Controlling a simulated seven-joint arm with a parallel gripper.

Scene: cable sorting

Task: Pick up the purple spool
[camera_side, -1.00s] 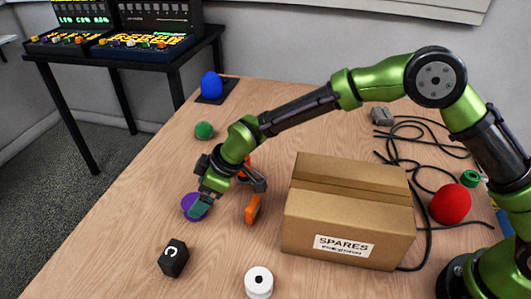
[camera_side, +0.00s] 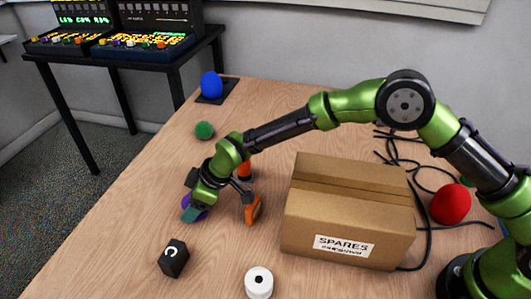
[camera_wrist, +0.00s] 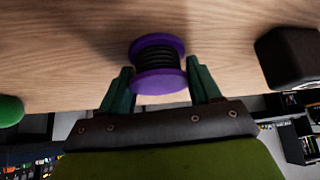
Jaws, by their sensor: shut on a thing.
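The purple spool (camera_wrist: 157,85) has purple flanges and a dark wound core. In the wrist view it sits between the two teal fingers of my gripper (camera_wrist: 159,68), one on each side. My gripper is shut on it. In the side view my gripper (camera_side: 191,213) points down at the left part of the table, and only a little of the purple spool (camera_side: 203,212) shows behind the fingers. The spool appears at table level; I cannot tell whether it touches the wood.
A black cube (camera_side: 173,259) with a white mark and a white spool (camera_side: 259,284) are nearby. An orange object (camera_side: 252,210) stands right of my gripper, beside the cardboard SPARES box (camera_side: 340,215). A green ball (camera_side: 204,130), blue egg-shaped object (camera_side: 211,85), red ball (camera_side: 450,204) and black cables lie farther off.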

